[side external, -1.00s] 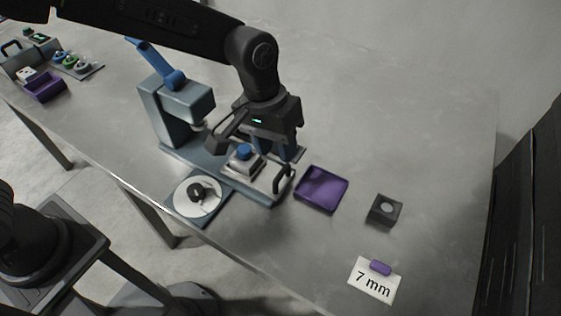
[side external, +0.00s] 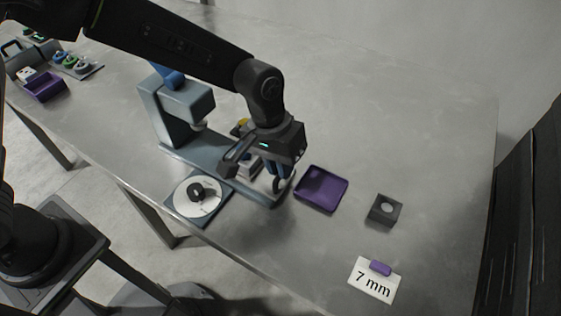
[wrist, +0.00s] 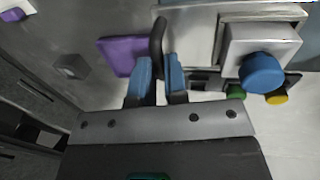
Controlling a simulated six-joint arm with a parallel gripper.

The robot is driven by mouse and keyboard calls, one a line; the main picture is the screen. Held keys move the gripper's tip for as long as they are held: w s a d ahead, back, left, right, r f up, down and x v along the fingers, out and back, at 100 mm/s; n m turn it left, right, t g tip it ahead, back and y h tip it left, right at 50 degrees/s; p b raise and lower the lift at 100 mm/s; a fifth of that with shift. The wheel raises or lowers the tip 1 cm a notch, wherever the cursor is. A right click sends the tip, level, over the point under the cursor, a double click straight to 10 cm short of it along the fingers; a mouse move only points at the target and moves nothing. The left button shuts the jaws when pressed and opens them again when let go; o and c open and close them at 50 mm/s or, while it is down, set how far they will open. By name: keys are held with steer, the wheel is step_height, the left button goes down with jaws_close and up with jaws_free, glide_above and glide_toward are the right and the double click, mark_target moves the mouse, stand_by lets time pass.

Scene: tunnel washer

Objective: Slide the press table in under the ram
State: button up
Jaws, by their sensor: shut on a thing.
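The press (side external: 185,100) is a grey-blue frame on a long base, with its ram (side external: 198,125) hanging under the head. The press table (side external: 243,168) is out on the base, to the right of the ram, mostly hidden by my gripper. My gripper (side external: 276,180) points down at the table's black upright handle (wrist: 157,42). Its blue fingers (wrist: 160,68) are shut on the handle, which also shows in the side view (side external: 279,186).
A purple tray (side external: 321,188) lies just right of the press base. A dark block with a hole (side external: 384,209) and a "7 mm" card (side external: 374,283) lie further right. A white disc with a black knob (side external: 197,195) sits in front of the base. The back right of the bench is clear.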

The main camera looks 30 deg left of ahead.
jaws_close()
steer(key=a, duration=0.7)
steer(key=shift+a, duration=0.35)
steer(key=o, duration=0.6)
jaws_free()
steer(key=shift+r, duration=0.1)
steer(key=a+r, duration=0.1)
steer(key=r, duration=0.8)
steer(key=a+r, duration=0.1)
steer(key=r, duration=0.3)
steer(key=shift+a+r, duration=0.2)
steer(key=shift+a, duration=0.1)
